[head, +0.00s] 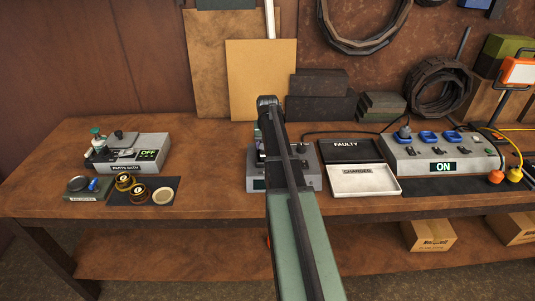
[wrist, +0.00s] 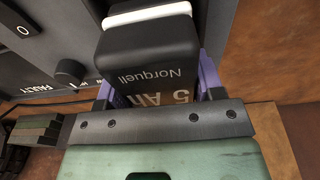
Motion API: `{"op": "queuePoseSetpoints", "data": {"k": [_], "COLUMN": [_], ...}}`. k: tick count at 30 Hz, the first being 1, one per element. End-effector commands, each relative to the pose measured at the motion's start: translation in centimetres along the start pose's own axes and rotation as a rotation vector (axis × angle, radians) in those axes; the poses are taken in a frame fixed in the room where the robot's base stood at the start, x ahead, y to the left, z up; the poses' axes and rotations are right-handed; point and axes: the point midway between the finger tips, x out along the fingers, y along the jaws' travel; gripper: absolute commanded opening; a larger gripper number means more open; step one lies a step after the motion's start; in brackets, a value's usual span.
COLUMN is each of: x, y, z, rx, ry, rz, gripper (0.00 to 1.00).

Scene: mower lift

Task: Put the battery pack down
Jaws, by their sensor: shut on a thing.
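The battery pack (wrist: 150,50), a dark block with a white band and the words "Norquell 5 Ah", is between the purple fingers of my gripper (wrist: 157,88) in the wrist view. The gripper is shut on it. In the head view my own arm hides the pack and most of the gripper, in front of a grey device (head: 308,172) on the bench. A black tray marked FAULTY (head: 345,158) and a white tray marked CHARGED (head: 388,190) lie right of that device. I cannot tell whether the pack touches anything beneath it.
A grey unit (head: 430,152) with blue parts on top and an ON sign stands right of the trays. A parts bath (head: 133,167) showing OFF stands at the left, with small tins (head: 138,193) before it. The bench (head: 210,165) between bath and grey device is clear.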

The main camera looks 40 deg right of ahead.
Motion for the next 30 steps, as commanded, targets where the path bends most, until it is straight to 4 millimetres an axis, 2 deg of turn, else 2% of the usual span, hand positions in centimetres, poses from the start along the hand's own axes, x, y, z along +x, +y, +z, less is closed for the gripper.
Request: {"op": "queuePoseSetpoints", "data": {"k": [1, 7, 23, 24, 27, 30], "x": [1.1, 0.5, 1.9, 1.9, 2.0, 1.8], "y": [0.0, 0.0, 0.0, 0.0, 0.0, 0.0], "z": [0.1, 0.1, 0.5, 0.6, 0.6, 0.7], "rx": [0.000, 0.000, 0.000, 0.000, 0.000, 0.000], "ry": [0.000, 0.000, -0.005, -0.006, -0.006, -0.006], "rz": [0.000, 0.000, 0.000, 0.000, 0.000, 0.000], "gripper": [0.23, 0.23, 0.23, 0.68, 0.81, 0.81]}}
